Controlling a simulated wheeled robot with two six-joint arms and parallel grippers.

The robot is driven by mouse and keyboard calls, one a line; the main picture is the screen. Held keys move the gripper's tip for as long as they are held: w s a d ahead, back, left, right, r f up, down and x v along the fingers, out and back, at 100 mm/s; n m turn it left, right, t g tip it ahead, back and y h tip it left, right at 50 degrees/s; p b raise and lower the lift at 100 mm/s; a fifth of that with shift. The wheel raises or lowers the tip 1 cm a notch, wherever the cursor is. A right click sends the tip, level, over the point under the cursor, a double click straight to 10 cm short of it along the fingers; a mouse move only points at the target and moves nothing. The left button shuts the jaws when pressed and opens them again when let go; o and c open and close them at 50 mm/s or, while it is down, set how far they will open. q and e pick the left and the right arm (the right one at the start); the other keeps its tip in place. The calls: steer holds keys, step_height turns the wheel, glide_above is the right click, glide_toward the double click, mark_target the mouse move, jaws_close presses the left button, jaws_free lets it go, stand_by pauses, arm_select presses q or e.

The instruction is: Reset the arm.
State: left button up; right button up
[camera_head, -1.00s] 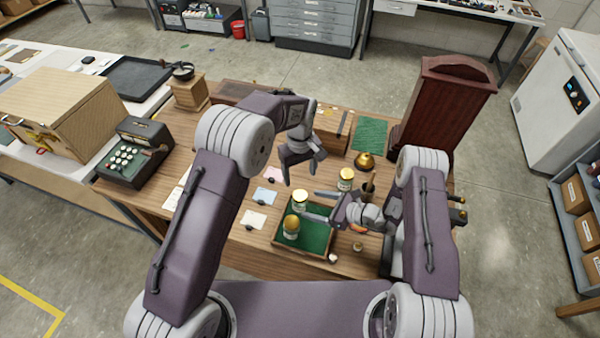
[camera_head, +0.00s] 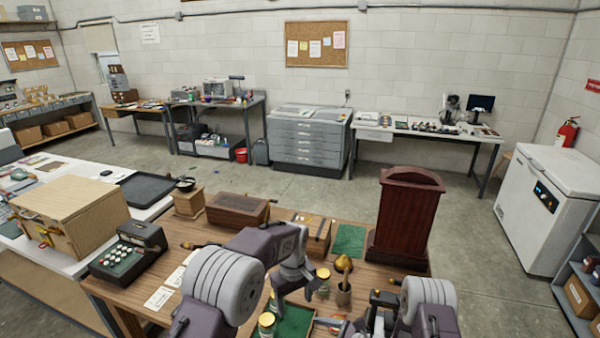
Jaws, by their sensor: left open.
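My left gripper (camera_head: 294,299) hangs over the wooden table, open, with nothing seen between its fingers. It is above the far part of the green-lined tray (camera_head: 295,325), which the bottom edge cuts off. My right arm comes in at the lower right, and its wrist (camera_head: 374,308) is near the table's front. The right gripper's fingers are largely cut off or hidden, so I cannot tell their state. A yellow-topped jar (camera_head: 322,281) stands just right of the left gripper; another (camera_head: 267,325) stands at the tray's left.
A dark red wooden cabinet (camera_head: 405,220) stands at the table's right. A brass bell-like object (camera_head: 344,263) and a cup with a brush (camera_head: 343,295) stand near the grippers. A keyed machine (camera_head: 127,252) and wooden boxes (camera_head: 238,210) are at left and back. Floor beyond the table is open.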

steer(key=w+a+r+n+b, duration=0.2)
steer(key=w+a+r+n, duration=0.25)
steer(key=r, duration=0.45)
arm_select(q)
steer(key=s+a+r+n, duration=0.15)
steer(key=a+r, duration=0.25)
steer(key=a, duration=0.6)
arm_select(e)
steer(key=s+a+r+n+g, duration=0.1)
steer(key=s+r+n+g, duration=0.2)
steer(key=s+r, duration=0.15)
steer(key=s+d+r+n+g+h+b, duration=0.1)
steer(key=s+n+g+h+b, duration=0.15)
steer(key=s+n, duration=0.55)
arm_select(q)
steer(key=s+a+f+m, duration=0.3)
steer(key=s, duration=0.6)
steer(key=s+a+f+m, duration=0.4)
steer(key=s, duration=0.5)
steer(key=shift+s+a+t, duration=0.15)
steer(key=shift+t, duration=0.15)
arm_select(e)
steer(key=s+d+f+n+h, duration=0.2)
steer(key=s+d+n+h, duration=0.1)
steer(key=d, duration=0.5)
steer(key=s+d+f+n+h, duration=0.2)
steer(key=s+d+n+h, duration=0.2)
steer(key=s+d+h, duration=0.2)
steer(key=shift+s+d, duration=0.35)
steer(key=shift+d, duration=1)
